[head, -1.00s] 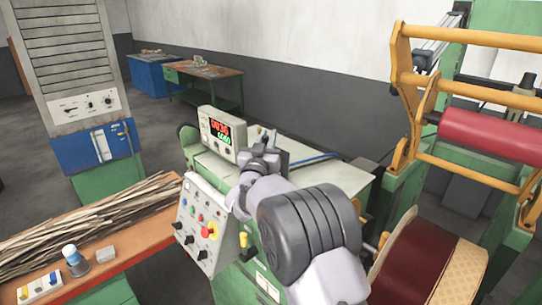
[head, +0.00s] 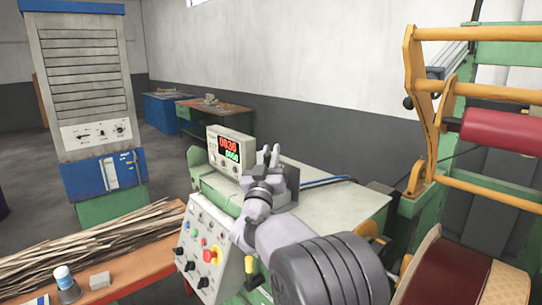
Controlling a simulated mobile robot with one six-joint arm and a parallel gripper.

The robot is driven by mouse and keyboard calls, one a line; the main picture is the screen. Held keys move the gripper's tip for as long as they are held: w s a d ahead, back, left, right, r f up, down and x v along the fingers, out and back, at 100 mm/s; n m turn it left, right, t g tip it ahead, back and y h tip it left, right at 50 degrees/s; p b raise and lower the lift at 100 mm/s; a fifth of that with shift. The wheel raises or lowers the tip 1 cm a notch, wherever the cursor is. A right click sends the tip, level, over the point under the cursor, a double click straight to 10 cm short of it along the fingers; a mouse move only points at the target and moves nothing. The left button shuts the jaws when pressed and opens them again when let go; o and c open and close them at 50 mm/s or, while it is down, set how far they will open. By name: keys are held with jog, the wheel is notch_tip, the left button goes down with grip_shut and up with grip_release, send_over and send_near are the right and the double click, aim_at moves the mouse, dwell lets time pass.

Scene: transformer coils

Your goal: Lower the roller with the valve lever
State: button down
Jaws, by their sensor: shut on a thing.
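The red roller (head: 500,135) hangs in an orange frame (head: 418,95) at the right, above the green machine. My gripper (head: 270,154) is over the light green machine top, just right of the digital display. It is shut on the valve lever, which is mostly hidden behind the fingers and wrist. My arm reaches up to it from the lower right and covers part of the machine top.
The display box (head: 230,152) stands close left of my gripper. A sloped control panel (head: 203,245) with knobs is below it. A dark red coil (head: 447,280) sits at lower right. A bench (head: 150,268) with wooden strips is at left.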

jog(key=c, duration=1.3)
grip_release()
jog(key=b+v, duration=0.2)
jog(key=v, duration=1.5)
jog(key=shift+s+b, duration=0.25)
jog(key=shift+b, duration=0.05)
